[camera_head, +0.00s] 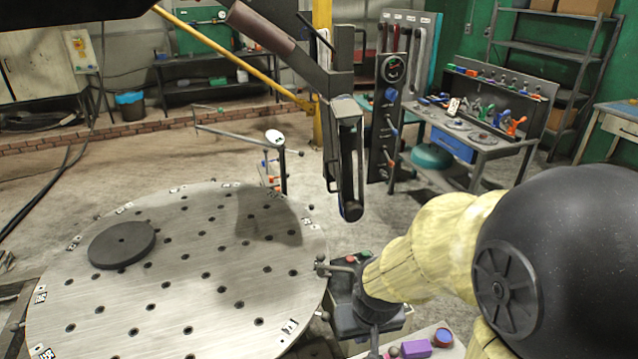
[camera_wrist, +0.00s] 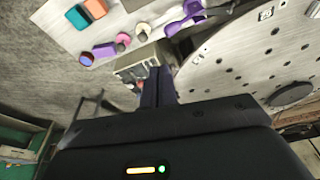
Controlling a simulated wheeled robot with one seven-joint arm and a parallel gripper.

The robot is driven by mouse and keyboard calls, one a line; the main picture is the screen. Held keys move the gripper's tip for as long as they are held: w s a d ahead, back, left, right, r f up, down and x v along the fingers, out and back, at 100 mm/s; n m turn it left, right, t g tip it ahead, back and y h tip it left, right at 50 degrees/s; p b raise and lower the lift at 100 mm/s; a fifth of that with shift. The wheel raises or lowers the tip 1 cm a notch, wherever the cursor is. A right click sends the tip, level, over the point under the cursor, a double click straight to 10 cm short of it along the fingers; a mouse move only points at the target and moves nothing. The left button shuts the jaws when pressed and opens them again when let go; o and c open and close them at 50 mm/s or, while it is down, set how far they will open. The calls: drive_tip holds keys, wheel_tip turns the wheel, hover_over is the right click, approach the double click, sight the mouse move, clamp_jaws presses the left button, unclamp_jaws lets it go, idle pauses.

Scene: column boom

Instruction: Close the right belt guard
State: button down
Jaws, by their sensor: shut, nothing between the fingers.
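A dark, narrow upright housing (camera_head: 349,165) hangs at the end of the boom, above and beyond the round table. It looks like the belt guard part, but I cannot tell for sure which piece is the right guard or how far it stands open. My gripper shows in the wrist view (camera_wrist: 158,86), its dark fingers together with nothing held. In the head view my wrist is low at the right edge of the round table, well below the housing and apart from it. No guard shows in the wrist view.
The round perforated table (camera_head: 185,285) carries a black disc (camera_head: 122,245). A panel with a gauge (camera_head: 392,100) stands behind the boom, beside a workbench (camera_head: 470,145). A purple block (camera_head: 416,348) lies on a pale surface near my arm. Open floor lies between table and workbench.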

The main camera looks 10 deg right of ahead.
drive_tip(key=shift+w+d, duration=0.1)
drive_tip(key=shift+d, duration=0.2)
drive_tip(key=w+d+f+n+t+h+b, duration=0.1)
drive_tip(key=w+n+h, duration=0.15)
drive_tip(key=w, duration=0.65)
drive_tip(key=w+d+f+n+h, duration=0.15)
drive_tip(key=w+h, duration=0.25)
drive_tip(key=w, duration=0.5)
drive_tip(key=w+d+f+n+t+h+b, duration=0.1)
drive_tip(key=w+n+h, duration=0.15)
drive_tip(key=w, duration=0.75)
drive_tip(key=w+a+r+n+t+h, duration=0.1)
drive_tip(key=w+a+r+n+t, duration=0.1)
drive_tip(key=w+a+t, duration=0.3)
drive_tip(key=w+a+r+n+t+h+b, duration=0.1)
drive_tip(key=w+a+r+n+t, duration=0.1)
drive_tip(key=w+a+t, duration=0.3)
drive_tip(key=w+a, duration=0.3)
drive_tip(key=w, duration=0.2)
drive_tip(key=shift+a+h, duration=0.25)
drive_tip(key=shift+h, duration=0.05)
drive_tip(key=shift+w+n, duration=0.15)
drive_tip(key=shift+n, duration=0.1)
